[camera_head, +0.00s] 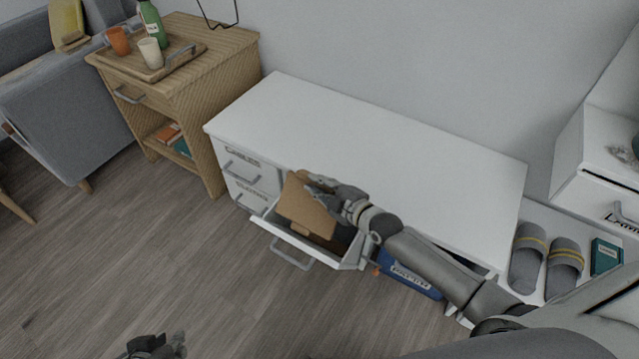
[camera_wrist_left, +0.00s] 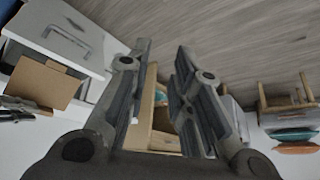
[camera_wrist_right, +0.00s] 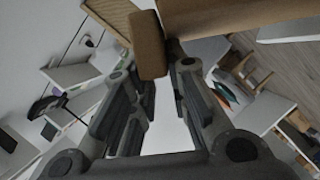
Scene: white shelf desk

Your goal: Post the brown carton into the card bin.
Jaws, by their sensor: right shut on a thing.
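The brown carton (camera_head: 306,208) is tilted over the open drawer (camera_head: 305,247) at the front of the white desk. My right gripper (camera_head: 318,183) is shut on the carton's upper edge; in the right wrist view part of the carton (camera_wrist_right: 149,45) sits at the fingertips. The carton hides much of the drawer's inside, and I cannot tell whether it touches the drawer. No label reading card bin is legible. My left gripper (camera_head: 160,345) is empty, low and away from the desk; its fingers are apart in the left wrist view (camera_wrist_left: 160,60). That view also shows the carton (camera_wrist_left: 45,82).
Closed drawers (camera_head: 248,168) with labels are left of the open one. A blue labelled box (camera_head: 408,275) is under the desk, beside my right arm. The desk top (camera_head: 380,150) is clear. A wooden cabinet (camera_head: 215,85) with a tray stands left. Slippers (camera_head: 545,258) lie right.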

